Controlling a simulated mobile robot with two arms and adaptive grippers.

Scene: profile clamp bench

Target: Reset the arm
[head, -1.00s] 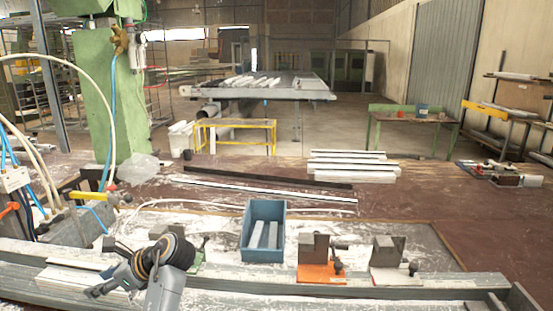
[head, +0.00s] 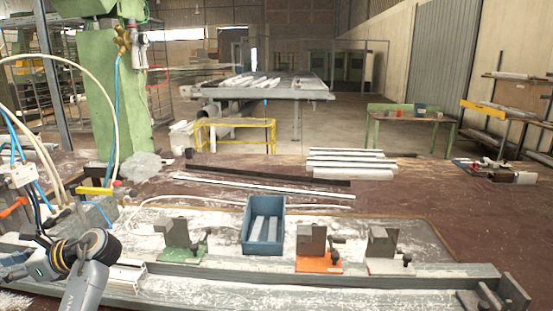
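My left arm (head: 85,268) is at the lower left of the head view, bent over the front bench. Its black wrist joint shows, and the arm reaches toward the left edge of the picture. The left gripper (head: 12,264) is at that edge, partly cut off, so I cannot tell whether its fingers are open or shut. No held object can be made out. My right gripper is not in view.
A blue bin (head: 264,228) with pale strips stands mid-bench. Green (head: 182,240), orange (head: 318,250) and white-based (head: 386,250) clamp blocks stand along the long grey rail (head: 300,271). White profile pieces (head: 125,272) lie beside my arm. Cables hang at left.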

